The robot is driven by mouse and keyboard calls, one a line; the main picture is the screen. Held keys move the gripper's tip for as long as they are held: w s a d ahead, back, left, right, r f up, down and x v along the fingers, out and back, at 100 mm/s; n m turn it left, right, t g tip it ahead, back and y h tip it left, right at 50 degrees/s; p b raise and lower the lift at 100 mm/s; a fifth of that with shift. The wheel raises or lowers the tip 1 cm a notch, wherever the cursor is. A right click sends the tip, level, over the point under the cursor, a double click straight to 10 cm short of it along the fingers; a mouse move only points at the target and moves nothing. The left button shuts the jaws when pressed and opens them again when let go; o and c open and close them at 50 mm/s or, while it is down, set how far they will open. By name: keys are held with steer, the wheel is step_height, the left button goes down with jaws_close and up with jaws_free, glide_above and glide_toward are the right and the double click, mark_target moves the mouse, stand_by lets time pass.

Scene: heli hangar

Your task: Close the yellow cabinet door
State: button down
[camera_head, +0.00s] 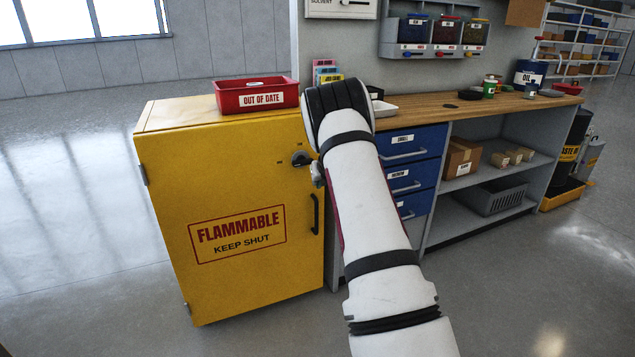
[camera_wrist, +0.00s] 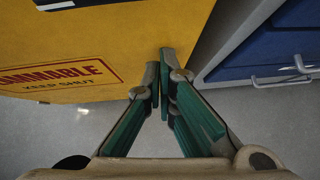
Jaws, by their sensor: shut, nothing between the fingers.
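The yellow cabinet (camera_head: 165,118) stands left of the workbench. Its yellow door (camera_head: 235,275) bears a red-framed "FLAMMABLE KEEP SHUT" label, with hinges on the left and a black upright handle (camera_head: 315,213) near the right edge. The door looks flush or nearly so with the cabinet front; I cannot tell whether a small gap is left. In the wrist view the yellow panel (camera_wrist: 130,35) fills the upper left. My gripper (camera_wrist: 163,65) is shut and empty, its green-padded fingertips by the panel's lower right part; contact is unclear. In the head view my arm mostly hides the gripper.
A red "OUT OF DATE" bin (camera_head: 257,97) sits on the cabinet top. To the right stands a workbench (camera_head: 470,100) with blue drawers (camera_head: 410,146) and open shelves holding boxes and a grey crate (camera_head: 492,195). The floor in front and to the left is clear.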

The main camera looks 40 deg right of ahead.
steer(key=p+v, duration=0.1)
steer(key=v, duration=0.7)
steer(key=shift+s+d, duration=0.2)
steer(key=shift+s, duration=0.15)
